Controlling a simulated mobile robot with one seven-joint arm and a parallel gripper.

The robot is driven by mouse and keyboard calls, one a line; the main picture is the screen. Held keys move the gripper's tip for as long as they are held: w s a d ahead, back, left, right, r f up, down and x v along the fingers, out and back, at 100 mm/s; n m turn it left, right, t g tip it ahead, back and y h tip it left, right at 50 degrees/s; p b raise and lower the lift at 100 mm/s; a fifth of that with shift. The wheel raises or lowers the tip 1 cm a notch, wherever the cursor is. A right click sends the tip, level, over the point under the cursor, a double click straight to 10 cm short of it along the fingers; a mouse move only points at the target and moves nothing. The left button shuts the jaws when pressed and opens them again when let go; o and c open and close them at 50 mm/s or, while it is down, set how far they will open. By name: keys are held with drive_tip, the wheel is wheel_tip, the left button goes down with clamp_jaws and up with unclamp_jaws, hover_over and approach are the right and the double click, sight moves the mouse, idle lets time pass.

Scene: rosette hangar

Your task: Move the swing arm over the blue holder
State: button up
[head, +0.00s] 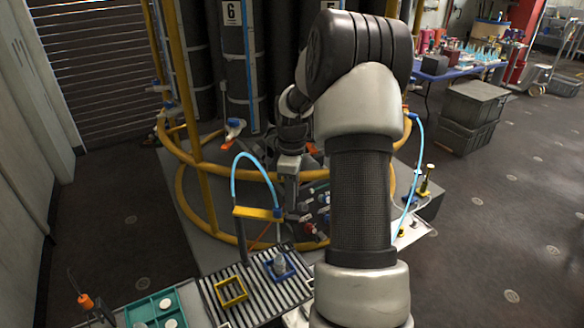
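The swing arm (256,213) is a yellow bar on a dark upright post, with a light blue hose looping up from its end. Its right end has a blue fitting and a thin nozzle pointing down. The blue holder (290,272) is a square frame on a slatted rack, with a grey bottle-like piece standing in it. In the picture the arm's right end lies above the blue holder; exact alignment is hard to tell. My gripper (298,214) hangs pointing down, just right of the bar's end. Its fingers are small and dark against clutter, so contact and opening are unclear.
A yellow square holder (231,291) sits left of the blue one on the slatted rack (257,292). A teal tray (154,310) with white discs is at lower left. Yellow curved rails (205,237) surround the dark columns behind. Open floor lies at right.

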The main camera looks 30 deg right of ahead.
wheel_tip(320, 180, up, 10)
drive_tip(key=shift+r, duration=0.2)
idle(0.4)
drive_tip(key=s+a+r+m+t+h+p, duration=0.1)
drive_tip(key=s+a+r+m, duration=0.1)
drive_tip(key=s+a+r, duration=0.35)
drive_tip(key=s+a+r+m+t+p, duration=0.1)
drive_tip(key=s+a+r, duration=0.2)
drive_tip(key=a+r, duration=0.5)
drive_tip(key=s+a+m+t+p, duration=0.1)
drive_tip(key=s+a+m, duration=0.2)
drive_tip(key=s, duration=0.4)
drive_tip(key=s+a+m+t+y+p, duration=0.1)
drive_tip(key=s+a+m+t, duration=0.1)
drive_tip(key=s+a, duration=0.3)
drive_tip(key=s+r+m, duration=0.1)
drive_tip(key=s, duration=0.1)
drive_tip(key=shift+s+m+t+p, duration=0.3)
drive_tip(key=shift+s, duration=0.05)
